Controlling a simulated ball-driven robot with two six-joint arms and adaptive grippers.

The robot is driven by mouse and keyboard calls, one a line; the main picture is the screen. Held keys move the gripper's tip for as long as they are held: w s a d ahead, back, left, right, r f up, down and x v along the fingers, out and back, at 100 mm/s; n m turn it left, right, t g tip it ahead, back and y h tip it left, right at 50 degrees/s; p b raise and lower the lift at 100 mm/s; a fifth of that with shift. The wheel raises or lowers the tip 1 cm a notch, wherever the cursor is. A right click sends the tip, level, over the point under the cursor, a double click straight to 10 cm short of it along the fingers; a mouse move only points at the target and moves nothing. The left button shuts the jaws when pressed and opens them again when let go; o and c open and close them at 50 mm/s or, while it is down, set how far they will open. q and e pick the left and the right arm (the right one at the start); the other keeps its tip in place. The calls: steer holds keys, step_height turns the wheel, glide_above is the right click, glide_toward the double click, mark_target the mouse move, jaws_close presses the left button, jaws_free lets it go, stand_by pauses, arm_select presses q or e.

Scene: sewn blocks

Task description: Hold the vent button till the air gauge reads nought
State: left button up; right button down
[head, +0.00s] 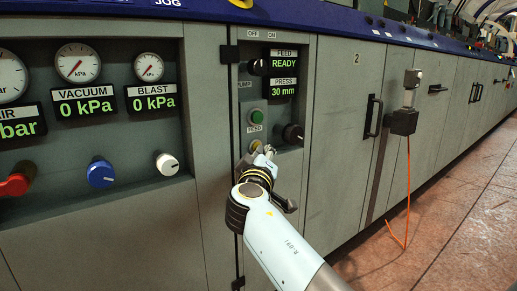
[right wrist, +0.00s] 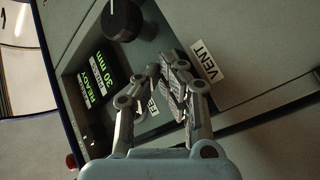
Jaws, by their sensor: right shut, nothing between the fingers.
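My right gripper (head: 264,154) is shut and empty, at the lower part of the recessed control panel (head: 243,108). A yellowish round button (head: 255,145) shows just above its fingertips, partly covered. In the right wrist view the closed fingers (right wrist: 168,68) are beside the VENT label (right wrist: 204,60); the button itself is hidden behind them, so I cannot tell whether they touch or press it. The air gauge (head: 11,78) is cut by the left edge of the head view. Its readout (head: 20,127) shows only "bar"; the number is out of view. My left gripper is not in view.
A green FEED button (head: 255,117) and a black knob (head: 293,133) are close above my gripper. The display (head: 284,75) reads READY and 30 mm. Vacuum (head: 78,64) and blast (head: 149,67) gauges read 0 kPa. An orange cable (head: 408,190) hangs at right.

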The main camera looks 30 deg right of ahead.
steer(key=shift+s, duration=0.1)
stand_by(0.4)
steer(key=shift+s+d, duration=0.1)
steer(key=shift+s, duration=0.7)
steer(key=s, duration=0.5)
steer(key=shift+d, duration=0.2)
